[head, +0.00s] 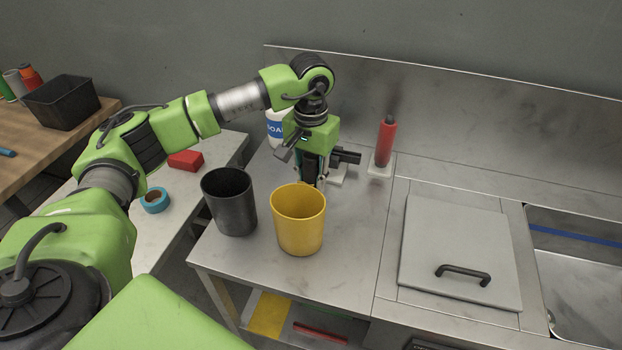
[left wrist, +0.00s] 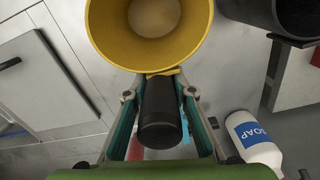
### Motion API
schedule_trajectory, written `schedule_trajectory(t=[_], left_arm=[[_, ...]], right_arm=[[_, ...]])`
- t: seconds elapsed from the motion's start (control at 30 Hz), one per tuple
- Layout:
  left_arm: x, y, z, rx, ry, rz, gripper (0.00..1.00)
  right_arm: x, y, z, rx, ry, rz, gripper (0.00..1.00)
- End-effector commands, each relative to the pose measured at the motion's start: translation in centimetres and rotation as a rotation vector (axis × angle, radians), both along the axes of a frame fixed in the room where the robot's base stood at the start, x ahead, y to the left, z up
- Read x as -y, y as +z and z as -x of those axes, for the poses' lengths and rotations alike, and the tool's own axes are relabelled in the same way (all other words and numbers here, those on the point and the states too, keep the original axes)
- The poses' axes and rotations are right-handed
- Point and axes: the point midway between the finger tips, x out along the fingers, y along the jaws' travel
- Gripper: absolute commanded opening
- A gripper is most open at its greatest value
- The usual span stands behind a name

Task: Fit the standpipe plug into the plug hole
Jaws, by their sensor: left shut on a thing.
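My left gripper (head: 322,178) is low over the steel counter, behind the yellow cup. In the left wrist view its fingers (left wrist: 158,95) are shut around a black cylinder (left wrist: 158,112). This cylinder may be the standpipe plug; its lower end is hidden in both views. In the head view the fingers and the yellow cup hide most of it. A small round fitting (head: 551,316) at the sink's left edge may be the plug hole, but I cannot tell. My right gripper is not in view.
A yellow cup (head: 299,222) and a black cup (head: 230,205) stand in front of the gripper. A soap bottle (head: 276,128) is behind left, a red cylinder (head: 385,143) behind right. A handled lid (head: 458,245) lies left of the sink (head: 585,262).

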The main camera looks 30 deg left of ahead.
Motion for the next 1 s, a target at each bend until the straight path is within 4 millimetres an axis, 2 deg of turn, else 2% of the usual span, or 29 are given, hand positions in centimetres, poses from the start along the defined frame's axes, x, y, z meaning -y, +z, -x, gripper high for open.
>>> schedule_trajectory(t=[0.4,0.43,0.5,0.83,0.9,1.0], left_arm=[[0.0,-1.1,0.0,0.002,0.0,0.001,0.0],[0.0,-1.1,0.0,0.001,0.0,0.0,0.29],[0.0,-1.0,0.0,0.001,0.0,0.0,0.41],[0.0,-0.8,0.0,0.001,0.0,0.001,0.41],[0.0,-0.5,0.0,0.001,0.0,0.001,0.41],[0.0,0.4,-0.2,0.006,0.0,0.002,0.41]], right_arm=[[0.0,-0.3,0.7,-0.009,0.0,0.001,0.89],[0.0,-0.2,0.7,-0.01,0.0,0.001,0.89],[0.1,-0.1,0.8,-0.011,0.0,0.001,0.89],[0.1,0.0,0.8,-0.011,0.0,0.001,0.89],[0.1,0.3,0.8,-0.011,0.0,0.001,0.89],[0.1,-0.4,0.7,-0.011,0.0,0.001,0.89]])
